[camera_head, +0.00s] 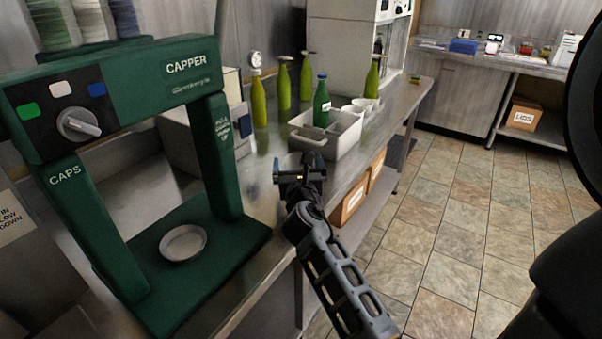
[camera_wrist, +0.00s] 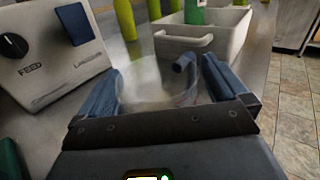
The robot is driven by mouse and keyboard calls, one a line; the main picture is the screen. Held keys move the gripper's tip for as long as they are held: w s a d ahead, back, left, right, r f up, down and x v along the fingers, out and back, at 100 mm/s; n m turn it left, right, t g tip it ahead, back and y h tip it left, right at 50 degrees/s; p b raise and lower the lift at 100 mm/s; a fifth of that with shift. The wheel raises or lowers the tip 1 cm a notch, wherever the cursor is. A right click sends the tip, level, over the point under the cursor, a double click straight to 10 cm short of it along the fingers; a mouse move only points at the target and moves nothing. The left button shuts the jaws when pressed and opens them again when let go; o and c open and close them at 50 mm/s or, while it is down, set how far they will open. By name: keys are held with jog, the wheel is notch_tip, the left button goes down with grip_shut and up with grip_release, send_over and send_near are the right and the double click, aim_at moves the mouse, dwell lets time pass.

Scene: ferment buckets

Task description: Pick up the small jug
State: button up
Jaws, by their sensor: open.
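The small jug (camera_wrist: 145,92) is a clear, pale vessel on the steel counter, seen in the wrist view between the two blue-grey fingers of my gripper (camera_wrist: 164,82). A dark blue-grey piece, perhaps its handle, stands up at its right side near the right finger. The fingers are open, one on each side of the jug; I cannot tell whether either touches it. In the head view my gripper (camera_head: 300,163) is low over the counter, in front of the white bin, and the jug is mostly hidden there.
A white divided bin (camera_head: 346,143) holding a green bottle (camera_head: 321,103) stands just beyond. Yellow-green bottles (camera_head: 283,88) stand behind it. The green capper (camera_head: 150,60) and a grey feed box (camera_wrist: 45,55) are at left. The counter's front edge is close on the right.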

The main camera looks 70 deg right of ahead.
jog(key=shift+c, duration=0.4)
jog(key=c, duration=0.9)
jog(key=shift+c, duration=0.2)
jog(key=s+d+r+p, duration=0.6)
jog(key=s+r, duration=0.3)
jog(key=r, duration=0.2)
jog(key=shift+s+d, duration=0.2)
jog(key=shift+s, duration=0.15)
